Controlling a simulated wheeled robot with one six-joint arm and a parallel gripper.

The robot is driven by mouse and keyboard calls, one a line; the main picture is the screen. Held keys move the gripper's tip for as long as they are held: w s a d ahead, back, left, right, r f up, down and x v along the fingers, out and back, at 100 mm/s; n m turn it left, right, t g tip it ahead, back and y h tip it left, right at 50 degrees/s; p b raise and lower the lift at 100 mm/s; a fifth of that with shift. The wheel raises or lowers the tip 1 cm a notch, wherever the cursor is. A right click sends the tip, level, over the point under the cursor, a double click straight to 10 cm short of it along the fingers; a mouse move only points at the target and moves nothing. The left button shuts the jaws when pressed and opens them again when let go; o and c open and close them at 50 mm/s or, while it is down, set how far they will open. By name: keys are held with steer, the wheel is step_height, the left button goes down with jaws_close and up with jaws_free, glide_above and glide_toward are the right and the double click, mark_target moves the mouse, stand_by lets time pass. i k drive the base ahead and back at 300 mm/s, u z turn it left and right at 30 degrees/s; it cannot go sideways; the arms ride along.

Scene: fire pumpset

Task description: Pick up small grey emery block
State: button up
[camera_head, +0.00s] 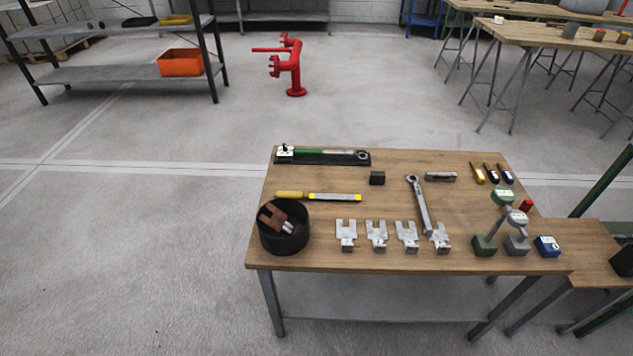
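A small dark grey block (377,178), which looks like the emery block, sits on the wooden table (310,258) towards its back edge. It stands apart from its neighbours, with bare wood around it. A longer light grey piece (440,176) lies further right; its kind is too small to tell. My gripper is not in view.
Near the block are a dark tray (320,158) with a green-handled tool, a yellow file (318,197) and a wrench (418,203). A black bowl (284,240) stands at front left, with several metal forked plates (376,235) beside it. Floor left of the table is clear.

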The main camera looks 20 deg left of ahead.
mark_target(376, 177)
steer(key=u, duration=0.7)
steer(key=i, duration=1)
